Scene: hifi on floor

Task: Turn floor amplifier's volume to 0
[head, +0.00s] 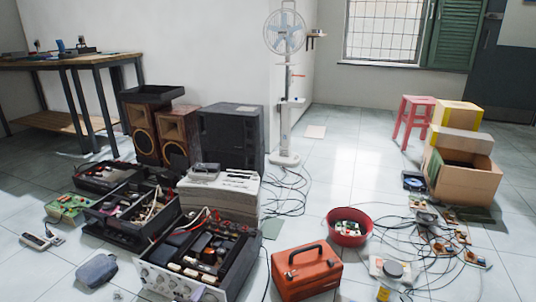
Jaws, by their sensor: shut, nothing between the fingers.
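An opened amplifier with a silver front panel (160,282) sits on the floor at the lower middle-left of the head view. Its top is off, and dark parts and red wires show inside. Several small round knobs show on the panel, but they are too small to read their settings or tell which is volume. Two more opened units, one in the middle (128,212) and one farther back (103,177), sit on the floor behind it to the left. My gripper is not in view.
An orange toolbox (306,272) stands close right of the amplifier, and a grey pouch (96,270) lies left. Loose cables, a red bowl (349,227) and a jar (389,280) clutter the right. Speakers (231,137) and a white stand fan (284,90) stand behind.

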